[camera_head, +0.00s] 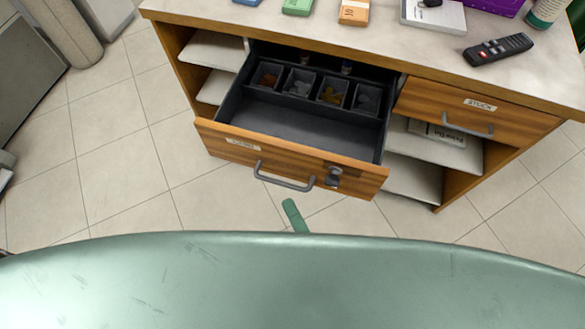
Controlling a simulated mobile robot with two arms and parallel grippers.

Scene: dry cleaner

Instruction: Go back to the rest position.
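A pale green rounded surface, which looks like my own body, fills the bottom of the head view. A short green piece (295,215) sticks out above its edge, below the open drawer's handle. It may be part of my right gripper, but I cannot make out two fingertips or whether they are open or shut. It appears apart from the handle. I see no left gripper; the lower area is hidden by the green surface.
A wooden counter (385,38) stands ahead. Its drawer (290,125) is pulled open, showing coin compartments and a grey handle (285,178). A closed drawer (478,107) is at the right. A remote (498,48) lies on top. Tiled floor (110,165) is clear at the left.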

